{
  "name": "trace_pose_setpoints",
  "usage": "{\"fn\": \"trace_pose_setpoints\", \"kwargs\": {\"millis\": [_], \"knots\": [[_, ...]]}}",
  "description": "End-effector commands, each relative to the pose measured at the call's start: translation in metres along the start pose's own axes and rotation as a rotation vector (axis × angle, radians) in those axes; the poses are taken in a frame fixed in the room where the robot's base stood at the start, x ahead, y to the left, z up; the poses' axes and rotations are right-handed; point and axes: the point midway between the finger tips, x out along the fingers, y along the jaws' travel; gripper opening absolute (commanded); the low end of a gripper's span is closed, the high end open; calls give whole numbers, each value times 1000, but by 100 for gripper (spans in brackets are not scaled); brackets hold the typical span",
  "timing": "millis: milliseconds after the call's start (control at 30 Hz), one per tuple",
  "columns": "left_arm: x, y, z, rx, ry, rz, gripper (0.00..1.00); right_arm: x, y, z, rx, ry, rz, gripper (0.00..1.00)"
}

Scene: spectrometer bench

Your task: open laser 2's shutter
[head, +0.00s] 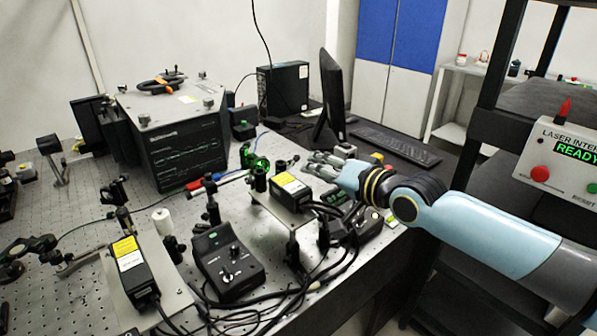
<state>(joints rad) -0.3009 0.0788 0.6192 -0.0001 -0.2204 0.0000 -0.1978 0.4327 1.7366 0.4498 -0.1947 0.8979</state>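Two black laser boxes with yellow-and-white labels stand on the perforated bench: a front left one (131,268) and a farther one (289,187) near the middle. No number is readable on either, so I cannot tell which is laser 2. A green glow (257,163) shows on the optics just behind the farther box. My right gripper (312,164) is just right of and behind that box, above the bench, pointing left. Its grey fingers are small and overlap the background; I see nothing clearly held. My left gripper is not in view.
A black control box with knobs (228,264) sits between the lasers, with cables in front. Another box (366,226) lies under my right forearm. A large black instrument (180,140), monitor (329,100) and keyboard (396,146) stand behind. An interlock panel (563,160) reads READY.

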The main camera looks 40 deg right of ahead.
Motion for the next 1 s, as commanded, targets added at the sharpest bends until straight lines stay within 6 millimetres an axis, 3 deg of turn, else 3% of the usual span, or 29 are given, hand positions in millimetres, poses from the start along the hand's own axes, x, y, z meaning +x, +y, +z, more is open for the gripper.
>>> {"fn": "trace_pose_setpoints", "kwargs": {"millis": [67, 300, 467, 733, 967, 1000], "knots": [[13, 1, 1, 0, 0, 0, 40, 19, 2, 2, 5, 2, -3, 29], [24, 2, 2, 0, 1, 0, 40, 58, 1, 1, 1, 0, 0, 29], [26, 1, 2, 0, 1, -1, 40, 69, 0, 1, 0, -1, 0, 29], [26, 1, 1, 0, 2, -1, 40, 70, 0, 1, -2, -2, 1, 29], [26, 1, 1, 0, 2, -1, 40, 70, 0, 1, -2, -2, 1, 0], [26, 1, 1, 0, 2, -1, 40, 70, 0, 1, -2, -2, 1, 0]]}}
